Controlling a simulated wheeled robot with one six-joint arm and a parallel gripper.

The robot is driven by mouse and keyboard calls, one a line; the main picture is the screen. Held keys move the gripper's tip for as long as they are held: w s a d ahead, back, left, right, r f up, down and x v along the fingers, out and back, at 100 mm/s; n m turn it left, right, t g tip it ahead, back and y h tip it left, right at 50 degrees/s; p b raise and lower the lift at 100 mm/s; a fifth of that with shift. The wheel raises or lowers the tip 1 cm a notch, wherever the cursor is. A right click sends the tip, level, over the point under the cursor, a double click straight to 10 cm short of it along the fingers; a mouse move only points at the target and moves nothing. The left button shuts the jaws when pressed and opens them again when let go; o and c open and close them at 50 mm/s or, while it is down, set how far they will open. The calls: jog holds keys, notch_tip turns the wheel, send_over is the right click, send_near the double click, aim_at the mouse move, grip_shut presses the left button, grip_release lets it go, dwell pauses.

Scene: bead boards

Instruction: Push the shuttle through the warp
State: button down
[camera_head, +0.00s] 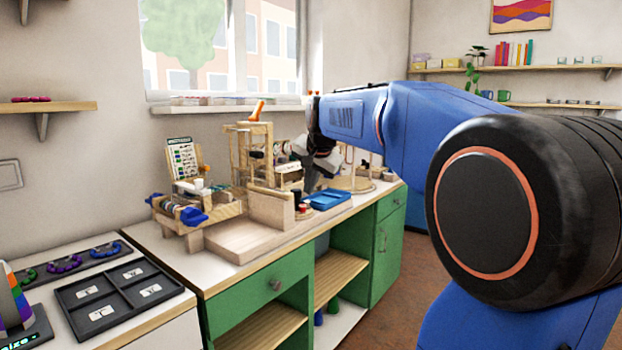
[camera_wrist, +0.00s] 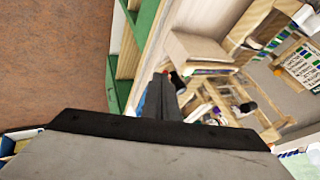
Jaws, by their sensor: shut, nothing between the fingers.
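A small wooden loom frame (camera_head: 239,152) stands on the white-topped bench in the head view, with an orange piece on its top. In the wrist view a wooden frame (camera_wrist: 243,92) shows to the right of the fingers, tilted in the picture. My gripper is dark and sits just right of the loom in the head view, partly hidden by my arm. In the wrist view my gripper (camera_wrist: 165,82) is shut, its two fingers together with nothing between them. I cannot make out the shuttle or separate warp threads in either view.
A wooden tray with an upright block (camera_head: 270,208) stands in front of the loom. A blue tray (camera_head: 328,200) lies to its right. A smaller loom with blue knobs (camera_head: 194,216) and a pattern card (camera_head: 182,157) stand left. A black sorting tray (camera_head: 118,290) lies nearest, at left.

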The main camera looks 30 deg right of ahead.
jog(key=w+f, duration=0.3)
jog(key=w, duration=0.3)
jog(key=shift+a, duration=0.45)
